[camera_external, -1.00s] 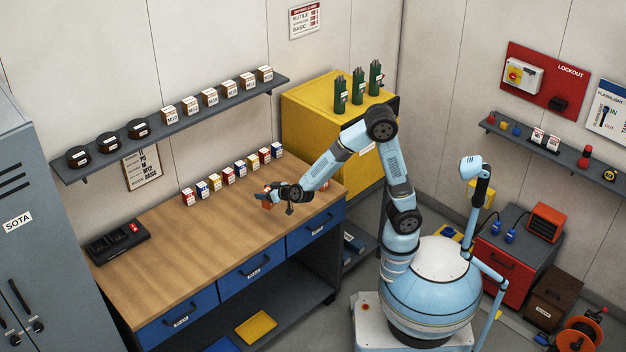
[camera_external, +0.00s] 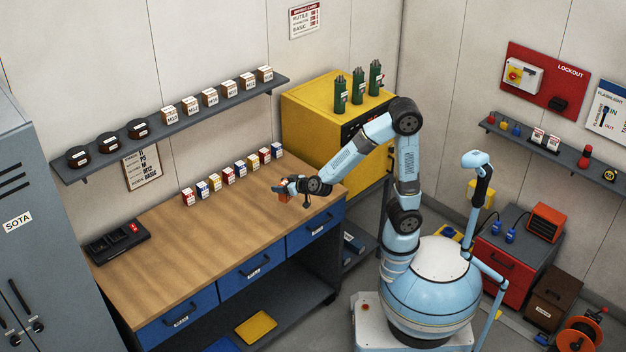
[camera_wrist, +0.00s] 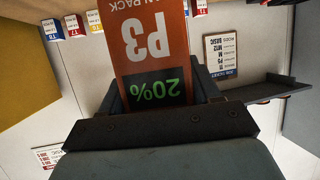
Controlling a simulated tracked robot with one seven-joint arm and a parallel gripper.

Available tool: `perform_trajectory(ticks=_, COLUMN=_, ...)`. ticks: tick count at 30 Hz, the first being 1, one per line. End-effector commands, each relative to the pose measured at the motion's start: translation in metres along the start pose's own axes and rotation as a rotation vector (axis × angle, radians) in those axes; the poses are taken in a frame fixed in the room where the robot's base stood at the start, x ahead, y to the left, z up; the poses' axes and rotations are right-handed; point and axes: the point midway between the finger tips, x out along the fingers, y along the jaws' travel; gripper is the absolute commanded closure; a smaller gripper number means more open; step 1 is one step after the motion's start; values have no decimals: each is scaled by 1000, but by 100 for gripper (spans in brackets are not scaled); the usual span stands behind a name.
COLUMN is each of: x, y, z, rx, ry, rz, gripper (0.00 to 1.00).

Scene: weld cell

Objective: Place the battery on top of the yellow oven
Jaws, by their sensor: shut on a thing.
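The battery (camera_wrist: 148,40) is an orange pack marked P3 with a 20% display, upside down in the wrist view. In the wrist view the dark jaws of my gripper (camera_wrist: 160,98) sit on both sides of the pack. The yellow oven (camera_external: 308,122) stands at the back right of the bench, behind my arm. Its top carries several green canisters (camera_external: 357,87), with bare yellow surface at the left.
The wooden workbench (camera_external: 185,250) is mostly clear. A black charger (camera_external: 118,243) lies at its left end, and a row of small labelled boxes (camera_external: 228,177) runs along its back. A wall shelf (camera_external: 180,133) with boxes and dark spools hangs above.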

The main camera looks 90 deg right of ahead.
Motion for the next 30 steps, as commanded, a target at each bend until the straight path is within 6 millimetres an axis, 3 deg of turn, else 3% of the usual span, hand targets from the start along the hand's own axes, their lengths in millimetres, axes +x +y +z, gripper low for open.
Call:
perform_trajectory(ticks=5, x=25, y=26, z=-41, rx=46, ry=5, rz=97, gripper=82)
perform_trajectory(ticks=11, x=58, y=78, z=-102, rx=114, ry=4, rz=259, gripper=82)
perform_trajectory(ticks=21, x=90, y=190, z=-195, rx=229, ry=3, rz=540, gripper=82)
perform_trajectory(ticks=30, x=92, y=302, z=-262, rx=328, ry=3, rz=780, gripper=82)
